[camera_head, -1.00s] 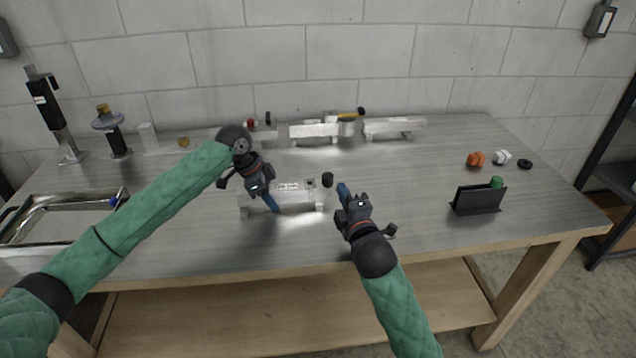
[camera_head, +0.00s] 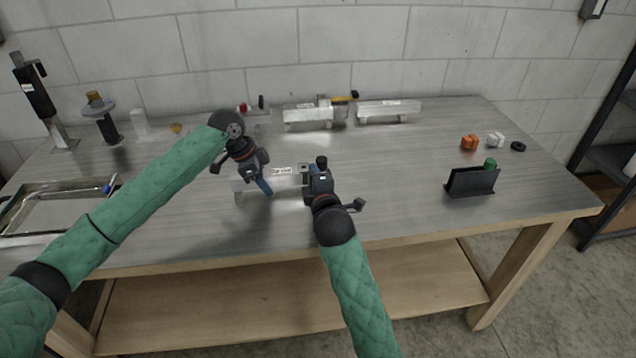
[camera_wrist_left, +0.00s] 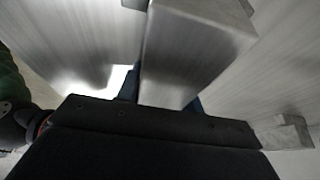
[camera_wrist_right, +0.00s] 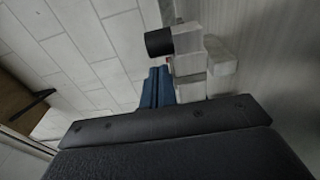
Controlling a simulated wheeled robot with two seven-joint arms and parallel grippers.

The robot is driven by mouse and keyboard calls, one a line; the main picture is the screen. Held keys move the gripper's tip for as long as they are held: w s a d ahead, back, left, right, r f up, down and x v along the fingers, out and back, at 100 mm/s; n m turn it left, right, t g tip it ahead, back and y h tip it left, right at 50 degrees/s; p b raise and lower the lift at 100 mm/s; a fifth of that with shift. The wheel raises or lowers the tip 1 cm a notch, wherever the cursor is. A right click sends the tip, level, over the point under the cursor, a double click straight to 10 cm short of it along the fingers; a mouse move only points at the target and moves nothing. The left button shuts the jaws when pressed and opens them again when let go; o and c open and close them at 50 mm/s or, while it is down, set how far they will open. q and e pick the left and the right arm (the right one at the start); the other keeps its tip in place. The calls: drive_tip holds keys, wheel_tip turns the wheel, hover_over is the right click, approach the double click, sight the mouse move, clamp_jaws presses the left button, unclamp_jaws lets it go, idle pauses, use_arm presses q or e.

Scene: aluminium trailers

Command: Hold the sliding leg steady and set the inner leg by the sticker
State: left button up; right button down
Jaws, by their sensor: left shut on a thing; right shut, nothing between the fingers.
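The aluminium sliding leg (camera_head: 284,184) lies along the middle of the table, with a white sticker (camera_head: 281,170) on its top. My left gripper (camera_head: 264,187) is shut on its left part; in the left wrist view the metal bar (camera_wrist_left: 190,50) sits between the blue fingers. My right gripper (camera_head: 308,173) is shut and empty at the leg's right end. In the right wrist view its blue fingers (camera_wrist_right: 157,88) are together beside the end blocks (camera_wrist_right: 190,62) and a black round knob (camera_wrist_right: 159,42). I cannot tell whether they touch. The inner leg is not clearly distinguishable.
Behind stand more aluminium parts (camera_head: 388,110) and a yellow-handled tool (camera_head: 342,98). A black holder (camera_head: 471,182) with a green knob stands right, near orange (camera_head: 469,142) and white pieces. A metal tray (camera_head: 50,212) lies left. The table front between tray and right arm is clear.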

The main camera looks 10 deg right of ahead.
drive_tip(key=shift+w+a, duration=0.1)
drive_tip(key=shift+w, duration=1.35)
drive_tip(key=shift+d, duration=5.05)
drive_tip(key=shift+s, duration=0.1)
drive_tip(key=s, duration=0.9)
drive_tip(key=shift+s+d, duration=0.35)
drive_tip(key=shift+d, duration=0.05)
use_arm(q)
drive_tip(key=o, duration=1.3)
